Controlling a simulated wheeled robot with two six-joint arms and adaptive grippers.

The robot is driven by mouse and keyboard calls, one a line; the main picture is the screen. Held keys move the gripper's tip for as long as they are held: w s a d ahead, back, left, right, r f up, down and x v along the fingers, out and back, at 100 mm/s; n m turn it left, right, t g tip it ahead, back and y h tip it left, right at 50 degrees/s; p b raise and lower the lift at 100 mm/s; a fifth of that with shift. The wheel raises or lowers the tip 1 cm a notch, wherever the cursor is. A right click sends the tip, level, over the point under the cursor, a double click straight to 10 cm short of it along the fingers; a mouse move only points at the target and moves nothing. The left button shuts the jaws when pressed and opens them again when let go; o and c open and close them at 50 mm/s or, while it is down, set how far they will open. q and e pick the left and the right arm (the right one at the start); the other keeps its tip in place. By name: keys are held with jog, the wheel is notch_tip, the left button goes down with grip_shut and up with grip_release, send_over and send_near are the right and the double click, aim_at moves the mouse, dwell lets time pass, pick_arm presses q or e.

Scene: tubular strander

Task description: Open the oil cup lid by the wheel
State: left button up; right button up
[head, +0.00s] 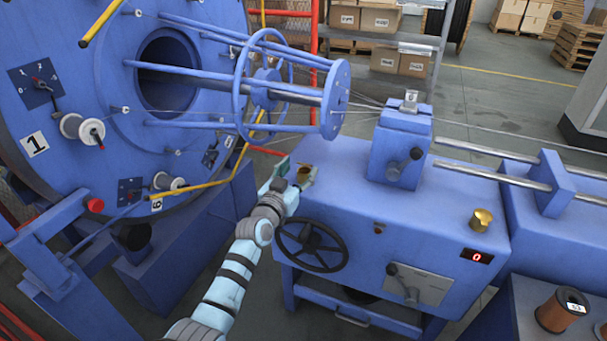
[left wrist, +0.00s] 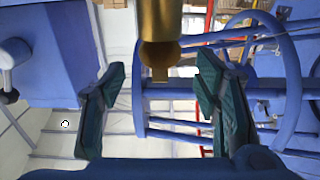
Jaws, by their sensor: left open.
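The brass oil cup (head: 304,172) stands on the left end of the blue machine bench, just above the black handwheel (head: 312,246). In the left wrist view the cup (left wrist: 159,18) enters from the top edge, with a rounded end and a small tab (left wrist: 159,72) pointing down the picture. The lid looks shut on the cup. My left gripper (head: 290,178) is beside the cup in the head view. In the left wrist view its two dark green fingers (left wrist: 162,75) are open, one on each side of the tab, with gaps and no visible contact. My right gripper is not in view.
The blue cage (head: 335,98) and large blue drum (head: 110,60) are behind and left of my gripper. A blue clamp block (head: 398,150) stands on the bench.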

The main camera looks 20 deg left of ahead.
pick_arm(q)
jog(key=w, duration=0.1)
jog(key=w+b, duration=0.1)
jog(key=shift+w+d+f, duration=0.1)
jog(key=shift+w+f, duration=0.1)
jog(key=shift+w, duration=0.2)
jog(key=shift+w+r, duration=0.15)
jog(key=shift+w, duration=0.15)
